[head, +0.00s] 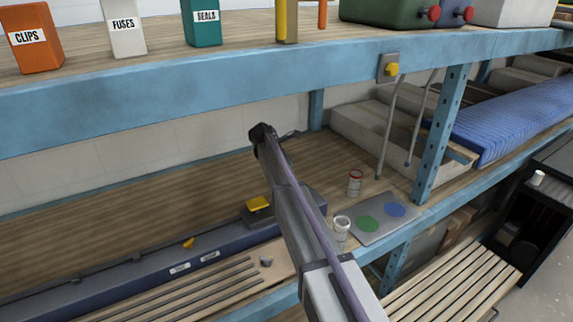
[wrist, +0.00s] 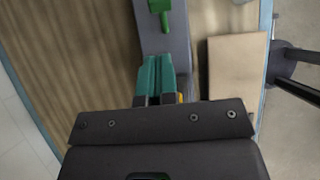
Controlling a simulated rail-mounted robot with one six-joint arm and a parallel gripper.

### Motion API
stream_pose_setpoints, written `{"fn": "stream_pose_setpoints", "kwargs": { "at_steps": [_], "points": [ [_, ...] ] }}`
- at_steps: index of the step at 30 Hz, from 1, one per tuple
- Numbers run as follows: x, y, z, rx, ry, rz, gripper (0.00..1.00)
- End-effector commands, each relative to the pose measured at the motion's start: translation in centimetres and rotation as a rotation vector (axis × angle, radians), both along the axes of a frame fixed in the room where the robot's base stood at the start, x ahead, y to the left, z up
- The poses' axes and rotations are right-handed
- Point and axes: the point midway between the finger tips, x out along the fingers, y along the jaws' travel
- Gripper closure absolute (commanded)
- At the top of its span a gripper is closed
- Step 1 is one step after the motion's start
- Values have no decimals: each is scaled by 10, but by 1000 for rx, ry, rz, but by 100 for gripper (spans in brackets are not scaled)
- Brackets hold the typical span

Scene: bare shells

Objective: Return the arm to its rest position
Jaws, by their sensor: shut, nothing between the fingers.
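My arm (head: 300,215) reaches up from the bottom of the head view, over the lower wooden shelf, to a dark joint near the middle. I cannot make out my gripper's fingers in the head view. In the wrist view my gripper (wrist: 158,62) shows two teal fingers side by side, shut with nothing held. Beyond the fingertips, a grey body with a green part (wrist: 160,12) shows. I cannot tell whether the fingers touch it.
Blue shelf beam (head: 200,85) crosses above my arm; a blue post (head: 440,135) stands right. A grey plate with green and blue discs (head: 381,217), a white cup (head: 342,228) and a red-topped jar (head: 355,182) are right of my arm. A tan block (wrist: 235,68) shows in the wrist view.

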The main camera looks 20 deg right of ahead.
Motion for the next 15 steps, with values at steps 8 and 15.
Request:
{"fn": "stream_pose_setpoints", "kwargs": {
  "at_steps": [8,15],
  "points": [
    [-1,0,-1,20,-62,-112,100],
    [-160,35,-59,319,-388,-1011,100]
  ]
}}
